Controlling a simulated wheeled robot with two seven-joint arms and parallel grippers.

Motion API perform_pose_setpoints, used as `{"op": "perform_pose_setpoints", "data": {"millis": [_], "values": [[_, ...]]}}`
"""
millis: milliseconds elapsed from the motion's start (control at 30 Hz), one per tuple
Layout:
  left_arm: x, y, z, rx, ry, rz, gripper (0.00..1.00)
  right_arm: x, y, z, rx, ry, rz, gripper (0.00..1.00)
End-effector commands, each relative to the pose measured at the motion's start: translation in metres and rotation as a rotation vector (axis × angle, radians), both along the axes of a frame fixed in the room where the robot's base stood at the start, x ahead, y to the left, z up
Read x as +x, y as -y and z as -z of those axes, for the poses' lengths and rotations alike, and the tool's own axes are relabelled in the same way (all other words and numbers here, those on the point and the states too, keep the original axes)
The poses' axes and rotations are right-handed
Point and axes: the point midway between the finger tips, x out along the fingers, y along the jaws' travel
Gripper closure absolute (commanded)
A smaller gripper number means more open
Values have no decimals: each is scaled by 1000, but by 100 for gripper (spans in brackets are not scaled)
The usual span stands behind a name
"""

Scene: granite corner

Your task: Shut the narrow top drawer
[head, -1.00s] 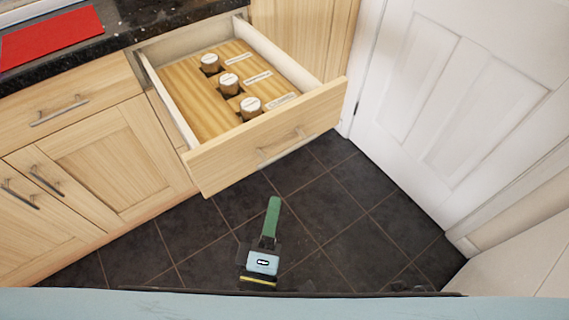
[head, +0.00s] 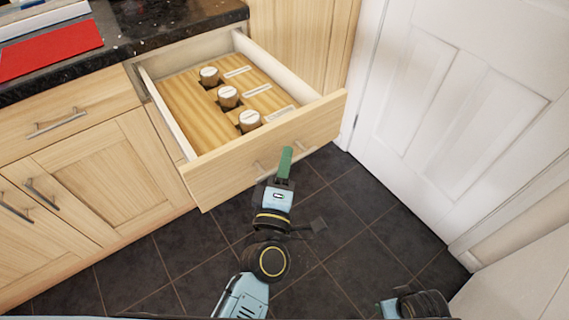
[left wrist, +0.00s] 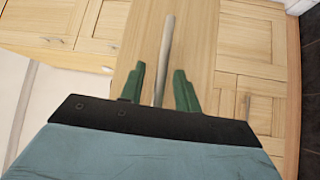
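The narrow top drawer (head: 215,178) is pulled well out from the cabinet, its pale wood front facing me. Its bar handle (head: 278,157) is partly hidden behind my left gripper. My left gripper (head: 285,162) is at the drawer front, by the handle. In the left wrist view the green fingers (left wrist: 159,88) are apart, with the grey handle bar (left wrist: 166,45) showing between them. I cannot tell whether they touch it.
Several lidded jars (head: 228,96) stand in a wooden insert in the drawer. A wider drawer (head: 80,105) at left is shut. A white door (head: 450,110) stands at right. Dark floor tiles (head: 150,270) are clear. A red mat (head: 50,48) lies on the dark counter.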

Motion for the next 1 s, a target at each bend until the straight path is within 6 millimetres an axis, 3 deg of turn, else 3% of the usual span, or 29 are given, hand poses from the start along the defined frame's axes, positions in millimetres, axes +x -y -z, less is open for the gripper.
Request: {"op": "perform_pose_setpoints", "data": {"millis": [167,400,767,1000], "values": [[0,0,0,0,0,0,68,0,0,0,0,0,0,32],[0,0,0,1,0,0,99,0,0,0,1,1,0,32],[0,-1,0,1,0,0,100,0,-1,0,1,0,0,32],[10,-15,-1,4,2,-3,100,-5,2,3,-1,-7,1,32]]}}
